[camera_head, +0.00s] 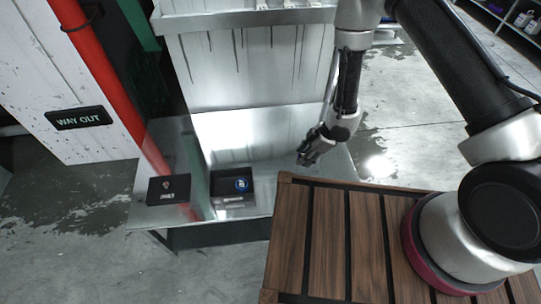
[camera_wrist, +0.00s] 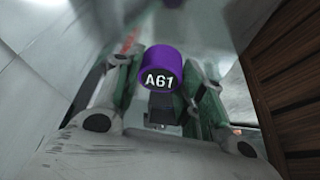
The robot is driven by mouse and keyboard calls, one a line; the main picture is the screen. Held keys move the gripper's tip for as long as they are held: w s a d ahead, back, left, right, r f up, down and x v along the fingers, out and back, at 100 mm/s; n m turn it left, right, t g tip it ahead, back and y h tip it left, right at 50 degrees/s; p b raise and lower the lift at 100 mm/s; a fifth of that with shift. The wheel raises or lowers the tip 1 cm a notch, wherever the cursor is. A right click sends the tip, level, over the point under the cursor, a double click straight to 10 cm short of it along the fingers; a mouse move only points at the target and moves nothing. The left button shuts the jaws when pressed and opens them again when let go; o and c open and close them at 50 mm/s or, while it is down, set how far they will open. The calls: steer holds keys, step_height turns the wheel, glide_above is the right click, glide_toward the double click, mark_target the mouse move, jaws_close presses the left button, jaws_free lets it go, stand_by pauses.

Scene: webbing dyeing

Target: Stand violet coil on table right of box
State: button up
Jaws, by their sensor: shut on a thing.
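The violet coil (camera_wrist: 158,68), marked "A61" in white, is between the fingers of my gripper (camera_wrist: 155,100) in the wrist view. My gripper is shut on it. In the head view my gripper (camera_head: 308,154) hangs over the right part of the shiny metal table (camera_head: 275,128), to the right of the box. The coil is too small and dark there to make out clearly. The black box (camera_head: 233,201) stands on the table near its front edge. A blue round item (camera_head: 241,184) with a white mark shows at the box's right side.
A flat black case (camera_head: 168,190) with a small red mark lies left of the box. A metal tank (camera_head: 255,65) with dark drip streaks stands behind the table. My slatted wooden deck (camera_head: 340,240) is in front at right. The table between box and gripper is clear.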

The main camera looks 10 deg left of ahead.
step_height(320, 180, down, 9)
steer(key=shift+f, duration=0.1)
stand_by(0.3)
steer(key=shift+f, duration=0.2)
steer(key=o, duration=1)
steer(key=shift+c, duration=0.2)
